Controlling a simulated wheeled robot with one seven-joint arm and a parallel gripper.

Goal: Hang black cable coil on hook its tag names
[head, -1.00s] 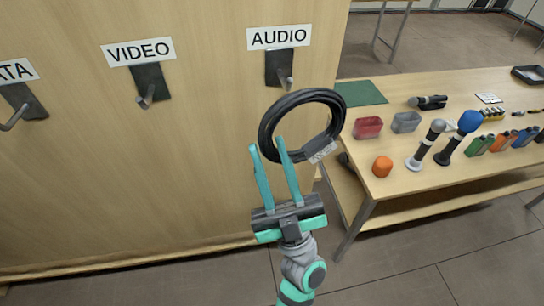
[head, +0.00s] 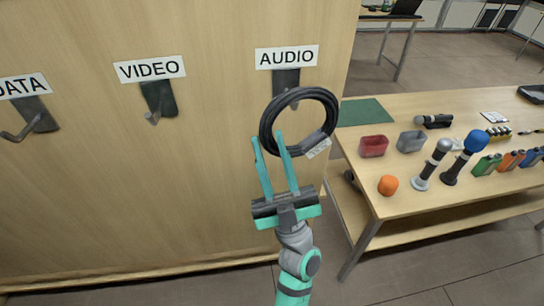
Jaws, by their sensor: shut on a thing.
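My gripper (head: 268,142) is shut on the black cable coil (head: 329,104) at its lower left side. The coil is held up as an upright ring in front of the wooden panel. A white tag (head: 318,148) is on its lower right; its lettering is too small to read surely. I cannot tell the gap between coil and hook. The VIDEO hook (head: 157,100) and DATA hook (head: 30,122) are empty to the left.
The AUDIO sign (head: 286,57) is above its hook. A wooden table (head: 400,205) stands right of the panel, with a red bin (head: 373,147), a grey bin (head: 411,142), an orange foam ball (head: 388,186) and microphones. The panel front left of my gripper is clear.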

